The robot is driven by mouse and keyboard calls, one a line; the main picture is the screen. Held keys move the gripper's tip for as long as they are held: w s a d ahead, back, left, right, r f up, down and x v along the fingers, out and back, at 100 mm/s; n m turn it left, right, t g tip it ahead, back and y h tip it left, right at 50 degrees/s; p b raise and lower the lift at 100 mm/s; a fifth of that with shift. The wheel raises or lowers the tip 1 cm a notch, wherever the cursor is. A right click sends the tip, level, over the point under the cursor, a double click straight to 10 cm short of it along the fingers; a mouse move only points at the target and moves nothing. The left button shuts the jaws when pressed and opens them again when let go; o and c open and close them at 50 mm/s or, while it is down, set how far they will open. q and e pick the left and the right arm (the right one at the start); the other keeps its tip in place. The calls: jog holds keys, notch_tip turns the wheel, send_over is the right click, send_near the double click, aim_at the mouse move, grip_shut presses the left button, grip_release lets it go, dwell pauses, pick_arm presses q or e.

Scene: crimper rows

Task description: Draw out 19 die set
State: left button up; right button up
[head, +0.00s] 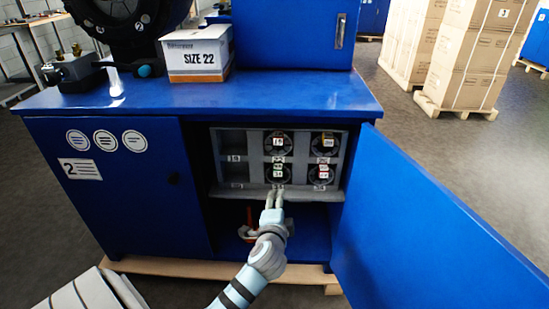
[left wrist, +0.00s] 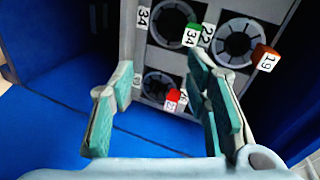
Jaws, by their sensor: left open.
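The 19 die set, a dark round die with a brown-red tag reading 19 (left wrist: 264,58), sits in the grey rack at the upper right of the left wrist view. The slot label beside it reads 22. My left gripper (head: 275,190) is open and empty in front of the lower rack edge in the head view. In the left wrist view its fingers (left wrist: 160,85) are apart, and the right finger overlaps the area near the dies. My right gripper is not in view.
A die with a green 34 tag (left wrist: 192,36) and one with a red tag (left wrist: 172,98) are close by. The blue cabinet door (head: 430,230) stands open at right. A SIZE 22 box (head: 197,55) is on the cabinet top (head: 300,95). An orange-red item (head: 249,218) is below the rack.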

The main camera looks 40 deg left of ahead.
aim_at(278, 142)
pick_arm(q)
notch_tip(278, 142, up, 13)
jog(key=w+a+m+t+y, duration=0.2)
jog(key=y, duration=0.1)
jog(key=b+x, duration=0.1)
jog(key=x, duration=0.2)
jog(key=b+x, duration=0.1)
jog(key=x, duration=0.1)
jog(key=shift+w+a+f+b, duration=0.15)
jog(key=shift+a+f+b, duration=0.1)
jog(key=shift+f+b, duration=0.05)
jog(key=x, duration=0.5)
jog(key=shift+w+a+r+b, duration=0.1)
jog(key=shift+w+b, duration=0.1)
jog(key=shift+b, duration=0.15)
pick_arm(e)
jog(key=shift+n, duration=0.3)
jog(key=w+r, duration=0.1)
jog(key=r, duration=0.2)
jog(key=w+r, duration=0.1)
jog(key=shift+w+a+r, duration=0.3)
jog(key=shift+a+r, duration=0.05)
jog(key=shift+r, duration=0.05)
pick_arm(q)
grip_shut()
